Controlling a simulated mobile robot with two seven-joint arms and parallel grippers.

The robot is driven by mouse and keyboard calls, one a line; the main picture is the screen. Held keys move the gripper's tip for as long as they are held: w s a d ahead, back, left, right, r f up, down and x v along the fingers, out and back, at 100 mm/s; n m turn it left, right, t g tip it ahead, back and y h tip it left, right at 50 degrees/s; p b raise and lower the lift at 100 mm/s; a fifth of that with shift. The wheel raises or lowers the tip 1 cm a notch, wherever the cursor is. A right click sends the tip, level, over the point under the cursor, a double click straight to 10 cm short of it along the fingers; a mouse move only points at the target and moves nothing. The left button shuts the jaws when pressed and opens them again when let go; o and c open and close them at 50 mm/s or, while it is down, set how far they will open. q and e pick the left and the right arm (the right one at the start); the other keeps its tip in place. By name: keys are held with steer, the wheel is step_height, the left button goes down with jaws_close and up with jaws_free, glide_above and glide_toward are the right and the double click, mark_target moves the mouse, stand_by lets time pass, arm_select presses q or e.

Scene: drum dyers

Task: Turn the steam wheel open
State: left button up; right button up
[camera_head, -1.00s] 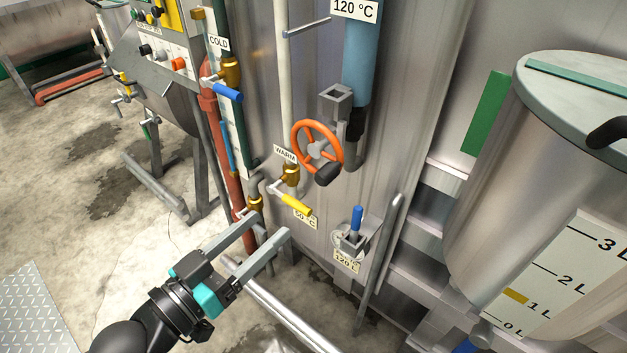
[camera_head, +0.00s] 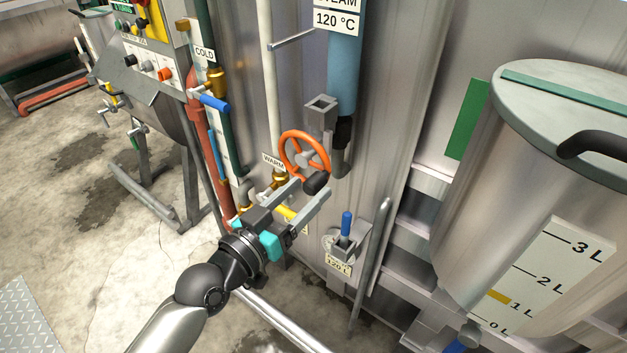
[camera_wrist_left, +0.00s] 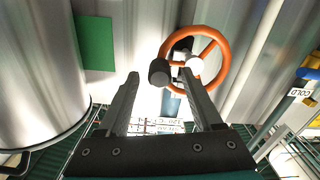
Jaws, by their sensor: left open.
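The steam wheel (camera_head: 304,157) is an orange handwheel with a grey hub and a dark knob (camera_head: 316,183) on its lower right rim. It is mounted on the metal drum wall below the blue steam pipe. My left gripper (camera_head: 313,189) is open, with its fingertips close to the knob. In the left wrist view the wheel (camera_wrist_left: 197,65) is right of centre, and the knob (camera_wrist_left: 158,72) shows between the two fingertips (camera_wrist_left: 159,74). The right finger overlaps the wheel's lower part there. I cannot tell whether either finger touches the knob. My right gripper is not in view.
A steel vessel (camera_head: 470,190) with a litre scale stands at the right. Open floor (camera_head: 95,215) lies left.

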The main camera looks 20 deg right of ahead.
mark_target(304, 161)
arm_select(q)
steer(key=shift+x, duration=1.45)
jaws_close()
stand_by(0.4)
